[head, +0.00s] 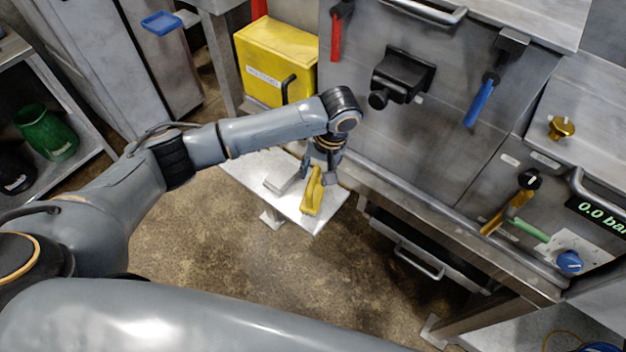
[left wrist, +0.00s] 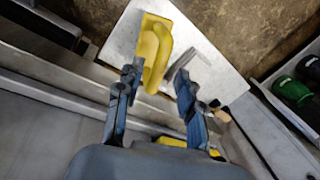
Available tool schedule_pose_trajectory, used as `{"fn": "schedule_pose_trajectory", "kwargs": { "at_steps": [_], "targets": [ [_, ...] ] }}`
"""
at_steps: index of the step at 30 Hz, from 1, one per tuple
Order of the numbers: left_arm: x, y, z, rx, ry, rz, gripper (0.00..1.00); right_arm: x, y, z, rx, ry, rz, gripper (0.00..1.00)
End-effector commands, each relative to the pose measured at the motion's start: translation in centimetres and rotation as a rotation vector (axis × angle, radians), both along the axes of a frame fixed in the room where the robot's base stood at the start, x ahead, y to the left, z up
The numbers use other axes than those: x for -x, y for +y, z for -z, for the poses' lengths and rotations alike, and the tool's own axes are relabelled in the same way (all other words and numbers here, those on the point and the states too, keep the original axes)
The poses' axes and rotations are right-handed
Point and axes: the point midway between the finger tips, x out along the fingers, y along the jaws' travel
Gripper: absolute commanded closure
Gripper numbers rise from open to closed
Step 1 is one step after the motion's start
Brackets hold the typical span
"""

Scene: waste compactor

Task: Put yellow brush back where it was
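The yellow brush (head: 313,194) lies on a light metal platform (head: 325,217) low beside the machine. In the left wrist view, the brush (left wrist: 154,52) shows its curved yellow handle beyond and partly between my fingers. My left gripper (head: 319,173) is directly over the brush, pointing down. In the left wrist view, its two fingers (left wrist: 158,78) are spread, with the left finger close to the handle. I cannot tell whether it touches. The gripper hides part of the brush in the head view. My right gripper is not in view.
A metal tool (head: 284,176) lies beside the brush on the platform. The machine front (head: 425,140) stands close on the right, with red (head: 335,38) and blue (head: 479,102) handles. A yellow box (head: 277,65) is behind. A shelf with a green container (head: 47,132) stands left; open floor lies between.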

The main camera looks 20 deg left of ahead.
Motion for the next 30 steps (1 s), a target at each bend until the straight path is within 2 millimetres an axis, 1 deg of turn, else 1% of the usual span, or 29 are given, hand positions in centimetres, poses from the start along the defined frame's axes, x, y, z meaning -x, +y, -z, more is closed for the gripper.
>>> {"fn": "schedule_pose_trajectory", "kwargs": {
  "at_steps": [1, 4, 6, 10, 24, 26, 28, 30],
  "targets": [
    [-0.1, -0.2, -0.7, 0.003, -0.003, 0.002, 0.62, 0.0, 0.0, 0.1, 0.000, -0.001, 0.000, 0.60],
    [-0.1, -0.5, -1.9, 0.002, -0.001, 0.000, 0.62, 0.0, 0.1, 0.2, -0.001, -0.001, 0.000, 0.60],
    [0.0, -0.6, -2.5, 0.002, -0.001, 0.000, 0.62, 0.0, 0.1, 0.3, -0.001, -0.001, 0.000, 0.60],
    [0.0, -0.6, -2.8, 0.001, 0.001, 0.000, 0.62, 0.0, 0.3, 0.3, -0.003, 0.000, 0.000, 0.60],
    [0.1, -0.7, -2.7, 0.003, 0.001, 0.003, 0.62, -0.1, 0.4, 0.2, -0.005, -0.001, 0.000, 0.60],
    [0.4, -1.0, -2.4, 0.013, 0.003, 0.015, 0.62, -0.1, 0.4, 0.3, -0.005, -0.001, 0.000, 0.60],
    [1.2, -1.8, -1.8, 0.038, 0.006, 0.043, 0.62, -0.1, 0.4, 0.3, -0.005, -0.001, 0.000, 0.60],
    [2.4, -3.1, -0.9, 0.078, 0.008, 0.088, 0.62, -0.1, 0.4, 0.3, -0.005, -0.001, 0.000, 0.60]
  ]
}}
